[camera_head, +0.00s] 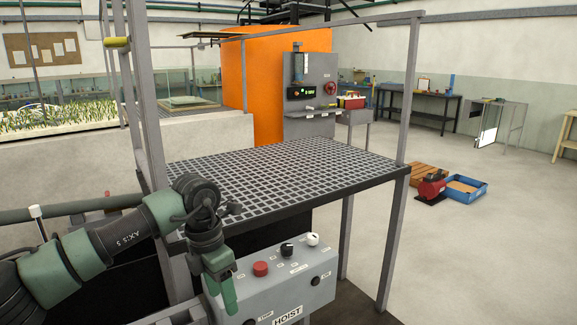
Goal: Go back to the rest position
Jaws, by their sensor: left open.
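My left arm comes in from the lower left, with green and dark grey links. My left gripper (225,282) hangs at its end, pointing down, and it is open with nothing seen in it. It is in front of the left part of a grey control box (285,284) labelled HOIST and covers some of it. I cannot tell whether it touches the box. The box carries a red button (260,269), a black knob (287,249) and a white knob (313,240). My right gripper is not in view.
A grated platform (285,168) with grey posts and rails (408,95) stands just behind the box. A red machine (431,188), a blue tray (464,189) and a wooden pallet (426,174) lie on the floor at right. The floor (490,260) at front right is clear.

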